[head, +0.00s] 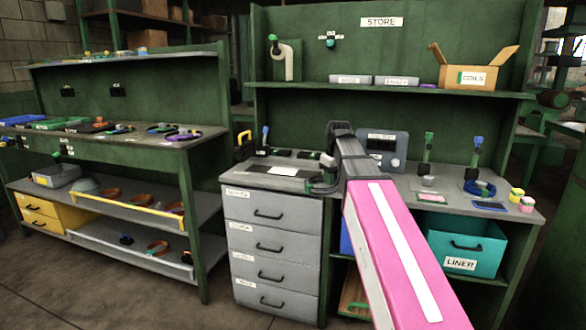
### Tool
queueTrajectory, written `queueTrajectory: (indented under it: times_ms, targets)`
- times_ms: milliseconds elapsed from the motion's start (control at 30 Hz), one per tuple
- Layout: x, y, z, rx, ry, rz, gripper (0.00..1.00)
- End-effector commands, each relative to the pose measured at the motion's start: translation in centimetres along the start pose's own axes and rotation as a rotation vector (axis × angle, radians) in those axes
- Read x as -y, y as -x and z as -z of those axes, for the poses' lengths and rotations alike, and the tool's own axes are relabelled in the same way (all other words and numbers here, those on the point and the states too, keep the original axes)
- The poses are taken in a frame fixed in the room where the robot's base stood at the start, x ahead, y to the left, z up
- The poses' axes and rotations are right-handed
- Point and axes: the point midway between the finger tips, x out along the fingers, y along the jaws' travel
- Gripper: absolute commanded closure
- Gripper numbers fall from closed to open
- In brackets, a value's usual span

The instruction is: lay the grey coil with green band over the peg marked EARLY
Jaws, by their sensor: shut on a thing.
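My gripper (328,174) is at the worktop of the right bench, low over its left-middle part, in front of a grey box with a display. It is shut on what looks like the grey coil (322,188), a dark grey loop with a bit of green by the jaws; my wrist hides part of it. A green-topped peg (428,150) stands bare right of my arm. A blue-topped peg (476,152) farther right has a blue coil around its foot. Another blue-topped post (265,136) stands at the back left. I cannot read which peg is marked EARLY.
The grey display box (383,148) stands behind my wrist. Small pink and yellow pots (522,200) sit at the right end. Grey drawers (270,245) and a teal LINER bin (466,243) are below. The left bench (120,146) holds several coils.

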Motion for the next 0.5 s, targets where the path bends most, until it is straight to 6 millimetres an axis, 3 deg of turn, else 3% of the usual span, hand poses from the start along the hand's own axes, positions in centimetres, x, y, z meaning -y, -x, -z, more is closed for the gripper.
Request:
queueTrajectory:
  times_ms: [500]
  targets:
    - [0.1, -7.8, -8.2, -0.002, -0.532, -0.062, 1.0]
